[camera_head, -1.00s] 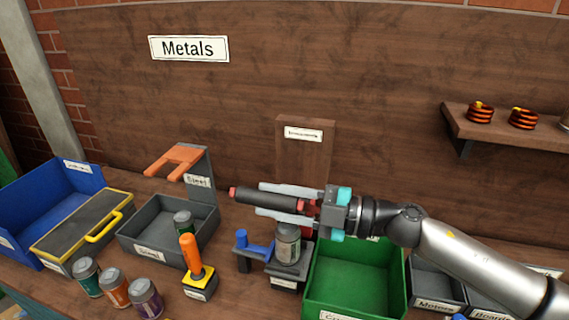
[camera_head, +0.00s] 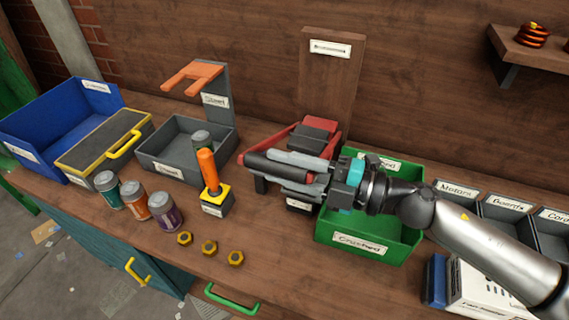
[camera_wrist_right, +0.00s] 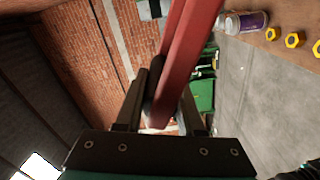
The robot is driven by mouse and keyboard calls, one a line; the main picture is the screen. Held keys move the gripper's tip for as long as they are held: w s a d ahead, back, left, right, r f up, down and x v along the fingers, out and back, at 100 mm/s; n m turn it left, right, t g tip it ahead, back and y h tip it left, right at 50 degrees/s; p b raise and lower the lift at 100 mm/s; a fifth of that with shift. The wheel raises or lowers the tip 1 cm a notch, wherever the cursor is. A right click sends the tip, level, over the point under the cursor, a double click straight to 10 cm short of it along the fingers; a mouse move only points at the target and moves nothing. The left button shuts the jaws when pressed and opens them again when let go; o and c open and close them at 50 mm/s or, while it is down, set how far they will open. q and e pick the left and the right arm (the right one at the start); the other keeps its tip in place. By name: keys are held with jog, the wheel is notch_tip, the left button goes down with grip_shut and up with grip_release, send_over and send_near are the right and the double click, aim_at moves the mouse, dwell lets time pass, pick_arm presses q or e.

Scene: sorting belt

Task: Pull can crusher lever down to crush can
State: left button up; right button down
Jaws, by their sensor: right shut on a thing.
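The can crusher (camera_head: 322,133) stands on the bench below a wooden back post, with red arms and a dark press block. Its lever's dark handle bar (camera_head: 259,167) lies low and nearly level in front of it. My right gripper (camera_head: 283,166) is shut on the lever handle. In the right wrist view a red lever arm (camera_wrist_right: 188,62) crosses between my right fingers (camera_wrist_right: 163,108). The can in the crusher is hidden behind the lever and gripper. My left gripper is out of view.
A green bin (camera_head: 366,243) is right of the crusher. A grey bin (camera_head: 160,160) with a can and an orange-handled joystick (camera_head: 208,172) are left. Several cans (camera_head: 135,200) and hex nuts (camera_head: 209,247) lie in front. The bench between nuts and crusher is clear.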

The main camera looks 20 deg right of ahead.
jog(key=c, duration=0.5)
grip_release()
jog(key=shift+w, duration=0.1)
jog(key=shift+d, duration=0.1)
jog(key=b+v, duration=0.1)
jog(key=v, duration=1.4)
